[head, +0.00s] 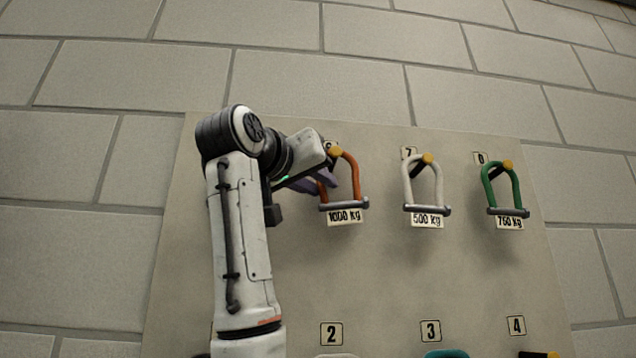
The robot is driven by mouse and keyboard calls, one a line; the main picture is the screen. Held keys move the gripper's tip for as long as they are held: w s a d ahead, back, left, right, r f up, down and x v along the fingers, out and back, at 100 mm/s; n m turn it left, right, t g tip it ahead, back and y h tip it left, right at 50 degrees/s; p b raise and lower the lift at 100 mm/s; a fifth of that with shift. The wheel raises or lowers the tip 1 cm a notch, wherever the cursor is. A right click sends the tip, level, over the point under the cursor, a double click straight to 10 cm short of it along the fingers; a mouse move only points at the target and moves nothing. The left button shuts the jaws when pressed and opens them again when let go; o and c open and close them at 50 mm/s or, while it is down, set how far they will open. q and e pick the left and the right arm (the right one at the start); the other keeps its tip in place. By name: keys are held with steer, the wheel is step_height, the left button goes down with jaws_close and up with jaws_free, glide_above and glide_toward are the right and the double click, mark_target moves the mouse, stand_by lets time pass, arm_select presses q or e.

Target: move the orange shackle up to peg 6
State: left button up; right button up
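The orange shackle (355,180) is at peg 6 (334,152) in the upper row, bow up and pin down, with a "1000 kg" tag at its pin. The peg's yellow tip shows at the top of the bow, and the shackle looks to hang there. The number plate above is mostly hidden by my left arm. My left gripper (325,182) reaches in from the left, its purplish fingers at the shackle's left leg. Whether they grip the leg or only stand beside it is unclear. My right gripper is out of view.
A white shackle (438,185) hangs on peg 7 and a green shackle (516,185) on peg 8. Below are number plates 2 (331,333), 3 (430,331) and 4 (516,325). A teal shackle top (447,353) shows under plate 3. The board (400,270) between rows is bare.

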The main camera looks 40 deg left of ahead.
arm_select(q)
steer(key=shift+o, duration=1)
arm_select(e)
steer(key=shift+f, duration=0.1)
arm_select(q)
steer(key=shift+s+f, duration=0.1)
steer(key=b+v, duration=0.2)
steer(key=v, duration=0.8)
steer(key=shift+b, duration=0.35)
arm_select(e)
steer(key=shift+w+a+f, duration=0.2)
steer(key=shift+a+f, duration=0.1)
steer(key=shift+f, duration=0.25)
arm_select(q)
steer(key=shift+p+x, duration=0.75)
steer(key=shift+x, duration=2.15)
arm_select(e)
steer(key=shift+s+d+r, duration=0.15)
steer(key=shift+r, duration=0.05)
